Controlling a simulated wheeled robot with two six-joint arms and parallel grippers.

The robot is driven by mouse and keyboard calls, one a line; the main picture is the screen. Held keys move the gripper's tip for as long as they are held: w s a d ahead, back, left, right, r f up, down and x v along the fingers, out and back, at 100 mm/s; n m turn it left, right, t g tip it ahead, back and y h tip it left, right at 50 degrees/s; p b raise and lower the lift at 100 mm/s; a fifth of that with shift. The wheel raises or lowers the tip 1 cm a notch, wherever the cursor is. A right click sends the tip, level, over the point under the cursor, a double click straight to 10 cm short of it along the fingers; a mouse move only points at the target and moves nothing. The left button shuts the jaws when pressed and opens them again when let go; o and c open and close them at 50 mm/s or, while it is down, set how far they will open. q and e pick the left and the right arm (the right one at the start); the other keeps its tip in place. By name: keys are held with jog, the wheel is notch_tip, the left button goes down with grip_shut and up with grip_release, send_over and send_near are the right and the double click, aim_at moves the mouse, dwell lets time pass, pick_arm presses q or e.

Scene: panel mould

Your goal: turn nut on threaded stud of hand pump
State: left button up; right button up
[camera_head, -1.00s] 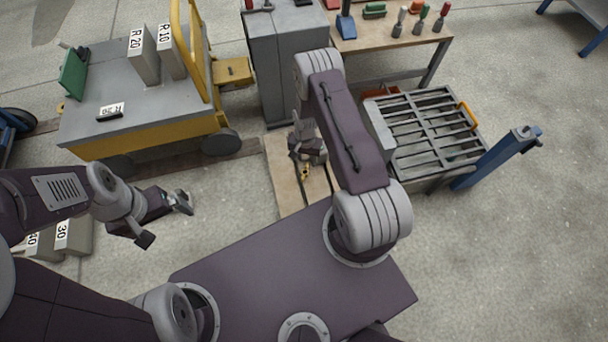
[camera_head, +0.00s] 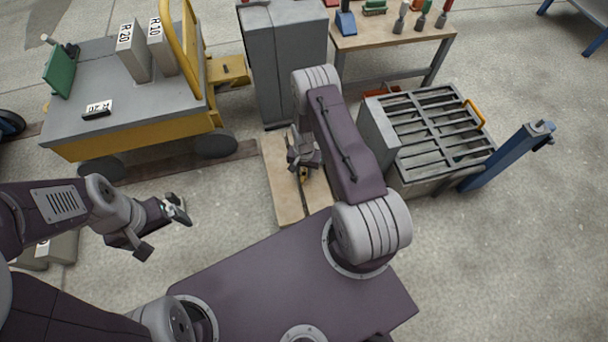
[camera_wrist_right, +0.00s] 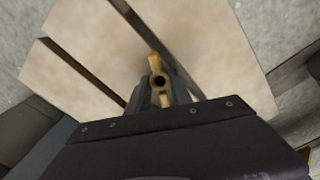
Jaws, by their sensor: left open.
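A brass-coloured nut-like piece (camera_wrist_right: 154,68) with a dark round hole shows in the right wrist view, between the fingers of my right gripper (camera_wrist_right: 163,92). The fingers appear shut on it. In the head view my right gripper (camera_head: 303,160) hangs over a pale wooden board on the floor. My left gripper (camera_head: 178,212) is open and empty above bare floor at the left. A blue post (camera_head: 505,157) with a grey top fitting (camera_head: 541,127) stands at the right. I cannot make out a threaded stud or tell whether this post is the pump.
The wooden board (camera_head: 284,192) lies before a grey cabinet (camera_head: 283,65). A grey slatted mould (camera_head: 430,130) stands right of my right arm. A workbench (camera_head: 390,38) with tools is behind it. A yellow-sided cart (camera_head: 120,142) stands at left. Floor at lower right is clear.

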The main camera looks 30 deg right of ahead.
grip_shut()
notch_tip(320, 180, up, 10)
jog(key=p, duration=0.7)
jog(key=shift+r, duration=0.15)
